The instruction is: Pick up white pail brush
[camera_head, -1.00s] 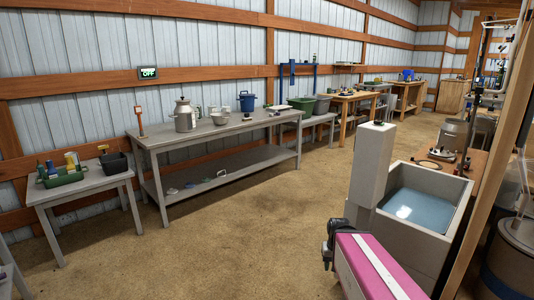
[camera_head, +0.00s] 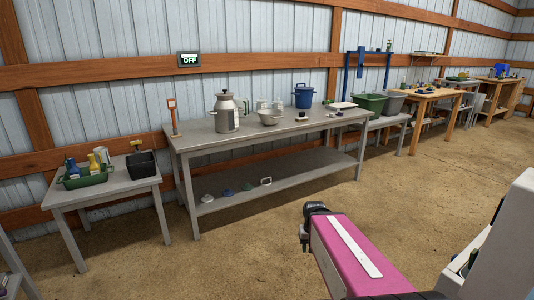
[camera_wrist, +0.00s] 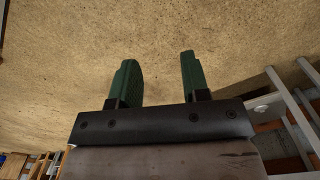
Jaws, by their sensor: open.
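My gripper (camera_wrist: 158,68) is open and empty in the wrist view. Its two green fingers are apart over bare tan floor. In the head view my pink arm reaches up from the bottom, well short of the long grey table (camera_head: 250,146). On that table's lower shelf (camera_head: 300,171) lie several small items. A small white item (camera_head: 207,198) is near the left front edge, and a white item with a handle-like loop (camera_head: 266,181) lies further right. They are too small for me to tell which, if either, is the white pail brush.
The tabletop holds a metal milk can (camera_head: 226,113), a metal bowl (camera_head: 270,117) and a blue pail (camera_head: 303,96). A smaller table (camera_head: 110,182) at left bears a green tray (camera_head: 86,177) and a black bin (camera_head: 141,163). The floor (camera_head: 255,245) before the long table is clear.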

